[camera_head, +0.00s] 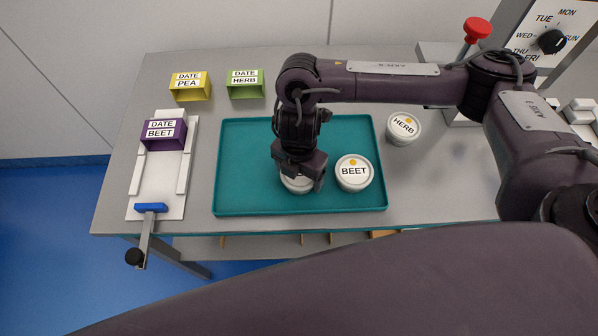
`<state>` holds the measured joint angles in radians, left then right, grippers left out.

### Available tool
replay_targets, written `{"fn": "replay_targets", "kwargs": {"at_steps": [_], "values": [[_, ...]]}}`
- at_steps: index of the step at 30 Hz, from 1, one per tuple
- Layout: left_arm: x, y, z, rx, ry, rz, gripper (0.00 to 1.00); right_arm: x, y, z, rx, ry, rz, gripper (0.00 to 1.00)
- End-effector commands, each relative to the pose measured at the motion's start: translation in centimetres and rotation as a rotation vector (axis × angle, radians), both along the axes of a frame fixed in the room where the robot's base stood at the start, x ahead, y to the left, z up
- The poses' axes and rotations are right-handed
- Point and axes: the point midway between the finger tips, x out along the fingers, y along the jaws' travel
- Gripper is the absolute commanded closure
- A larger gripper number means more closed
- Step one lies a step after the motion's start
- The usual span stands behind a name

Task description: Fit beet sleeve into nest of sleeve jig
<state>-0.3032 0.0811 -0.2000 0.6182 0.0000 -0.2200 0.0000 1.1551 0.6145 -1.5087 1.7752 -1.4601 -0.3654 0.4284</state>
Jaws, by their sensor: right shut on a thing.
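The purple beet sleeve (163,136), labelled DATE BEET, sits at the far part of the white sleeve jig (156,182), between the jig's side rails. From this angle I cannot tell whether it is fully seated in the nest. The jig has a blue pusher (151,207) with a black-knobbed lever at its near end, apart from the sleeve. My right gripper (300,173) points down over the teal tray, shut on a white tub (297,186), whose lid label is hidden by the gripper. My left gripper is not in view.
On the teal tray (240,207), a BEET tub (354,172) stands just right of the held tub. A HERB tub (404,128) stands right of the tray. A yellow pea sleeve (190,87) and a green herb sleeve (245,84) stand behind. The tray's left part is clear.

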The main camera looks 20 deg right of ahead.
Motion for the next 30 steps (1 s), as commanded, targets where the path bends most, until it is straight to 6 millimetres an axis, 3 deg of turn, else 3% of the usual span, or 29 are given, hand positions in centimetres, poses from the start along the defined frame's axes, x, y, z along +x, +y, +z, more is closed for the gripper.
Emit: {"fn": "replay_targets", "kwargs": {"at_steps": [8,9,14,23,30], "values": [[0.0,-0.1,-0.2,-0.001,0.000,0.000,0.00,0.0,0.0,-0.2,0.001,-0.001,0.000,0.48],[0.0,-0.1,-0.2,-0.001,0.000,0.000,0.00,0.0,0.0,-0.3,0.000,0.000,0.000,0.19],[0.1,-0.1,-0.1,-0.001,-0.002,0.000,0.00,0.0,0.0,-0.2,0.000,0.000,0.000,0.00],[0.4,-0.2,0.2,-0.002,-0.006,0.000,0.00,0.1,0.0,0.4,0.000,-0.003,0.000,0.00],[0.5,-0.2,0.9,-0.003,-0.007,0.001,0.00,0.3,0.0,4.2,0.000,-0.009,0.003,0.00]]}}
